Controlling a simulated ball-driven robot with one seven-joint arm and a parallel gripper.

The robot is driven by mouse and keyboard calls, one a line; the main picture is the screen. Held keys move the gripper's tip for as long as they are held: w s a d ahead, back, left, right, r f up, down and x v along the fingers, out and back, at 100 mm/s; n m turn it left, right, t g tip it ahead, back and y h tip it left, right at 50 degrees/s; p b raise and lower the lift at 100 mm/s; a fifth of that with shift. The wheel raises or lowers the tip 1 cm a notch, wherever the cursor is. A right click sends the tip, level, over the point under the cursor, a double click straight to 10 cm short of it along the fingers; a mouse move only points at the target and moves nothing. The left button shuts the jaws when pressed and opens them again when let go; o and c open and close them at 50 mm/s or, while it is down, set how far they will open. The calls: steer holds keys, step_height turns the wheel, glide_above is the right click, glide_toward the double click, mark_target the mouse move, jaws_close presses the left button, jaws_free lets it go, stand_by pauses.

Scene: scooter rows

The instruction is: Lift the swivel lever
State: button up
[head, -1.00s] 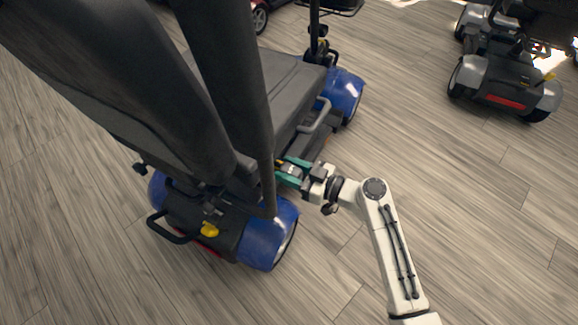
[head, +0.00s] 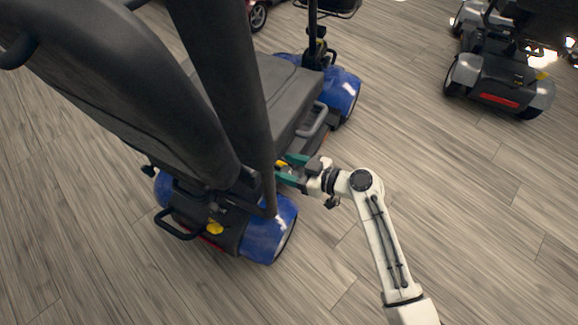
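A blue and black mobility scooter (head: 266,232) stands on the left, seen from above and behind. Its dark seat and backrest (head: 130,110) cover much of the view. My gripper (head: 284,169), with green fingers, is beside the seat's right side, above the rear wheel. The fingers are apart, one above the other in the picture. A small yellow part (head: 281,163) shows by the fingertips; it may be the swivel lever's end. The rest of the lever is hidden by the fingers and seat, and I cannot tell whether the fingers touch it.
A dark armrest post (head: 268,180) passes just left of my fingertips. A yellow lever (head: 215,228) sits low at the scooter's rear. A grey scooter (head: 498,85) stands at the upper right. The wooden floor (head: 460,220) on the right is clear.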

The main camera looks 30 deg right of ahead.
steer(key=shift+o, duration=0.5)
steer(key=shift+s, duration=0.1)
steer(key=p+v, duration=0.2)
steer(key=v, duration=0.8)
steer(key=shift+s+d, duration=0.2)
steer(key=shift+s, duration=0.05)
steer(key=shift+r, duration=0.1)
